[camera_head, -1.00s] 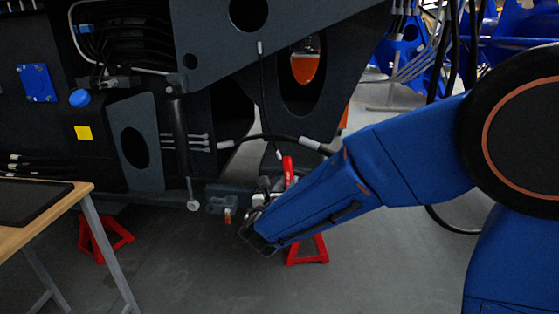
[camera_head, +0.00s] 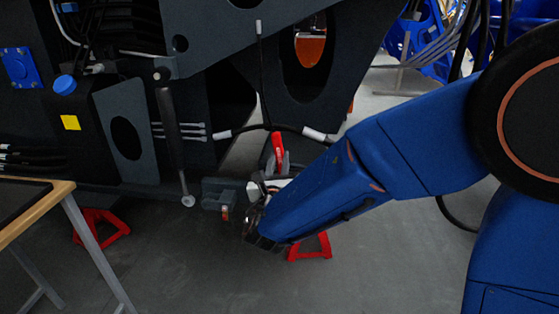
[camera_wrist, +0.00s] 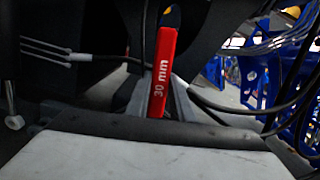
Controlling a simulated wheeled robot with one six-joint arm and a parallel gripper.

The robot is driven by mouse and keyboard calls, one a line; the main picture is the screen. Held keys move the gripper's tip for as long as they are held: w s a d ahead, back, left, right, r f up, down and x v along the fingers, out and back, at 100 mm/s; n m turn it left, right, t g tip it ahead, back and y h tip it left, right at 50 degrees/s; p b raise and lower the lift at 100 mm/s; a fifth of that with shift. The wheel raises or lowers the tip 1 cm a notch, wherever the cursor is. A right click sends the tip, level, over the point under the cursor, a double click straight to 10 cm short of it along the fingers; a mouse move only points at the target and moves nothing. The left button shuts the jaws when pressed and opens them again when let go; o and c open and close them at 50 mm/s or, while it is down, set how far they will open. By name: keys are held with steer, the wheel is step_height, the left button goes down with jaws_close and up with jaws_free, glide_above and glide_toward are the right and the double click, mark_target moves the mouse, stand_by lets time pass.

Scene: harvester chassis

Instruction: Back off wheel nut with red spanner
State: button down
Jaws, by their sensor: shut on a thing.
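The red spanner (camera_head: 278,147) stands close to upright in the head view, its upper end leaning a little left. In the wrist view the red spanner (camera_wrist: 163,75) shows the marking "30 mm" and rises between two grey fingers. My gripper (camera_head: 280,165) is shut on the spanner in front of the dark chassis (camera_head: 125,135). The wrist view also shows my gripper (camera_wrist: 161,108) with one finger on each side of the red shaft. The spanner's lower end is hidden behind my gripper. I cannot make out a wheel nut in either view.
A black hose (camera_head: 270,128) runs close behind the spanner. Red stands (camera_head: 312,248) are on the floor below. A wooden-edged table (camera_head: 40,210) is at the left. The front floor is clear.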

steer(key=shift+r, duration=0.15)
steer(key=shift+w+d, duration=0.1)
steer(key=shift+w, duration=3.85)
steer(key=shift+a+f+n, duration=0.25)
steer(key=shift+a+n, duration=0.35)
steer(key=shift+a, duration=0.15)
steer(key=shift+a+f+n, duration=0.2)
steer(key=shift+a+n, duration=0.4)
steer(key=shift+a, duration=0.15)
steer(key=a+n, duration=0.1)
steer(key=a+f+n, duration=0.1)
steer(key=shift+w+a+f+n+y, duration=0.1)
steer(key=shift+a+f+n+y, duration=0.1)
steer(key=shift+a+n+y, duration=0.15)
